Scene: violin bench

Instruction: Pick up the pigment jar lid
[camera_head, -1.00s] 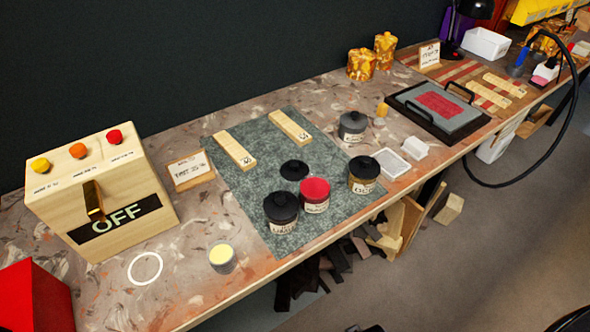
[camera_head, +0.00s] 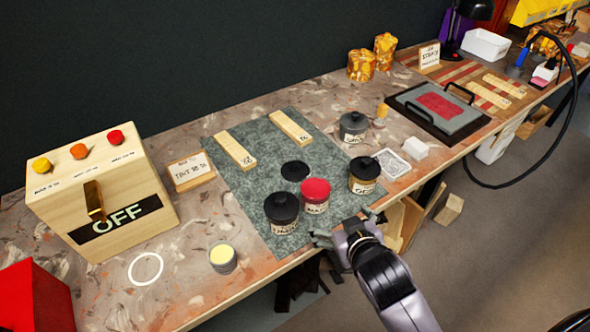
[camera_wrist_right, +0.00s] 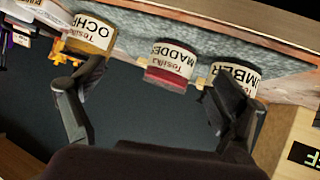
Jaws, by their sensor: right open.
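The black pigment jar lid (camera_head: 295,171) lies flat on the grey-green mat (camera_head: 240,205), behind the open madder jar (camera_head: 315,196) with red pigment. I do not make out the loose lid in the right wrist view. My right gripper (camera_head: 345,226) is open and empty at the bench's front edge, in front of the madder jar and apart from the lid. In the right wrist view, its spread fingers (camera_wrist_right: 152,108) frame the madder jar (camera_wrist_right: 171,67). My left gripper is not in view.
Lidded umber (camera_head: 281,213) and ochre (camera_head: 363,175) jars flank the madder jar. Another dark-lidded jar (camera_head: 353,127) stands behind ochre. Two wooden blocks (camera_head: 235,151) lie on the mat's far part. A control box (camera_head: 100,190) stands at left; a yellow-topped tin (camera_head: 223,258) is near the front edge.

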